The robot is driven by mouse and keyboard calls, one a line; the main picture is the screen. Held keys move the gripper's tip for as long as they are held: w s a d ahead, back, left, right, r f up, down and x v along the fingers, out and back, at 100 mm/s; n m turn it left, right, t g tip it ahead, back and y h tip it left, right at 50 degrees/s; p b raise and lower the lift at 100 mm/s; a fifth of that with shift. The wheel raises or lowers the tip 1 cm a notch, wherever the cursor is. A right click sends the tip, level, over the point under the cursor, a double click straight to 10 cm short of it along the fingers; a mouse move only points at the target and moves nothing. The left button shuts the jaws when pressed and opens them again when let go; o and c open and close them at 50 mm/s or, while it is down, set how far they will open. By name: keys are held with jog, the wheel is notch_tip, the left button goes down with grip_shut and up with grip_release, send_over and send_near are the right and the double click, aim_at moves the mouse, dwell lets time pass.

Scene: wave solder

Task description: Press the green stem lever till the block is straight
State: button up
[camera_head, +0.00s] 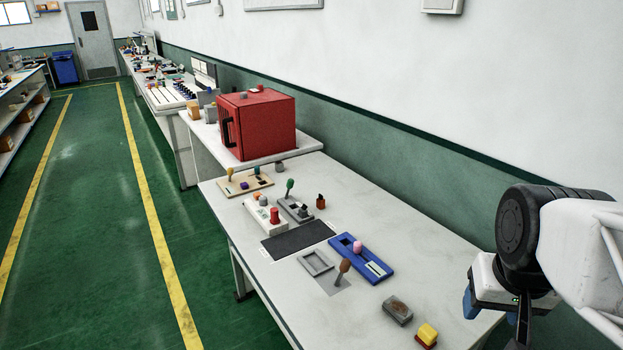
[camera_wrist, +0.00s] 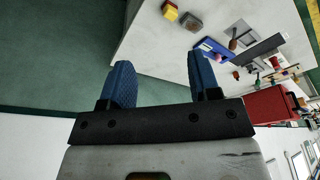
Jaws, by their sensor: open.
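The green-topped lever (camera_head: 290,187) stands up from a grey panel (camera_head: 297,209) with a dark block part beside its foot, on the far half of the white bench. The lever leans slightly; the block is too small to judge how straight it sits. My gripper (camera_head: 495,303) hangs at the right near the bench's near end, far from the lever and touching nothing. In the wrist view, my gripper (camera_wrist: 158,62) has its two blue fingers wide apart with nothing between them.
Beside the lever are a white panel with a red knob (camera_head: 275,216) and a wooden panel with a yellow lever (camera_head: 230,174). Nearer lie a blue panel (camera_head: 375,270), a brown lever (camera_head: 343,267), a grey-brown block (camera_head: 397,310) and a yellow block (camera_head: 428,333). A red box (camera_head: 258,125) stands behind.

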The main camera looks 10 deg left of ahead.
jog(key=w+a+r, duration=0.2)
jog(key=w+a, duration=0.2)
jog(key=w, duration=0.7)
jog(key=w+a+r+t, duration=0.15)
jog(key=w+a, duration=0.25)
jog(key=w, duration=0.7)
jog(key=w+a+r+g, duration=0.15)
jog(key=w+a, duration=0.25)
jog(key=w, duration=0.7)
jog(key=t+y, duration=0.2)
send_over(291, 180)
jog(key=s+d, duration=0.2)
notch_tip(291, 180, down, 25)
jog(key=shift+w+a+f+m+y, duration=0.3)
jog(key=shift+a+f+m, duration=0.1)
jog(key=shift+a, duration=0.1)
jog(key=shift+x, duration=3.8)
